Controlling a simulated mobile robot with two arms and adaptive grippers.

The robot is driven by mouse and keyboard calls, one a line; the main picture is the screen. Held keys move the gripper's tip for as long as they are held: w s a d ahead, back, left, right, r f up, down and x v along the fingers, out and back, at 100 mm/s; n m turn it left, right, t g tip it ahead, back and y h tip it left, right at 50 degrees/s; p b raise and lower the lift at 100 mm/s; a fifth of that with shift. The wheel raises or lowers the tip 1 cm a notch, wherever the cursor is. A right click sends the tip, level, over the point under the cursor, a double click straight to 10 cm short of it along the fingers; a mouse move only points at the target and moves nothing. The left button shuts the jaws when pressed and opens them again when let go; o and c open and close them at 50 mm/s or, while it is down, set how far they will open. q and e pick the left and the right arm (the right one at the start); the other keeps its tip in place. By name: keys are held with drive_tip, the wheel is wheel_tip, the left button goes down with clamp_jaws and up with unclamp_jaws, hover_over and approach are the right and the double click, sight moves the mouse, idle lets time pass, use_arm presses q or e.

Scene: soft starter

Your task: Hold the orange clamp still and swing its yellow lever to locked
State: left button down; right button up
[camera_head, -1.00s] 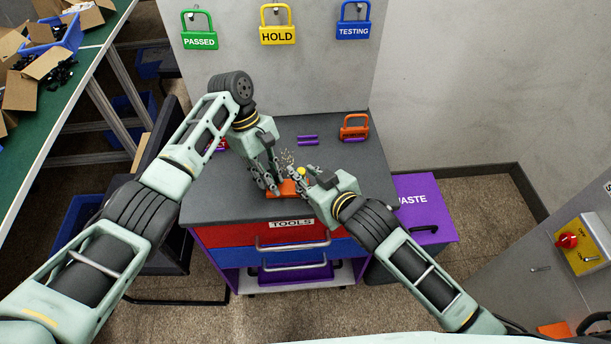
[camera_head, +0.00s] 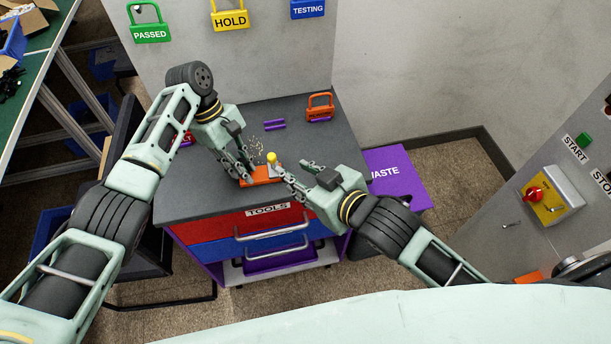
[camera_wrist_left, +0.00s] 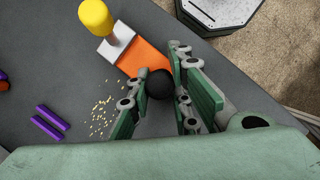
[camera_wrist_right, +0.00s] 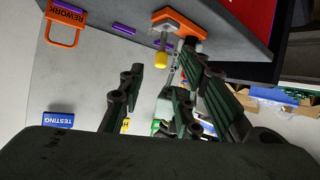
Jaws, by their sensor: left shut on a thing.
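The orange clamp (camera_head: 258,176) lies on the grey top of the tool bench, with a grey block at one end. Its yellow lever (camera_head: 271,157) stands up from that end; its tip shows in the left wrist view (camera_wrist_left: 96,15) and the right wrist view (camera_wrist_right: 161,62). My left gripper (camera_head: 243,180) is shut on the clamp's other end, with a black round part (camera_wrist_left: 160,84) between its fingers. My right gripper (camera_head: 292,170) is open and empty, just right of the lever and apart from it.
Small pale bits (camera_wrist_left: 102,115) lie beside the clamp. Purple bars (camera_head: 274,124) and an orange REWORK tag (camera_head: 320,107) lie farther back on the bench. A purple waste bin (camera_head: 395,180) stands to the right. A grey cabinet with a red switch (camera_head: 534,194) is at far right.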

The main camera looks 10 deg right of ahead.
drive_tip(key=shift+v, duration=0.95)
drive_tip(key=shift+o, duration=0.5)
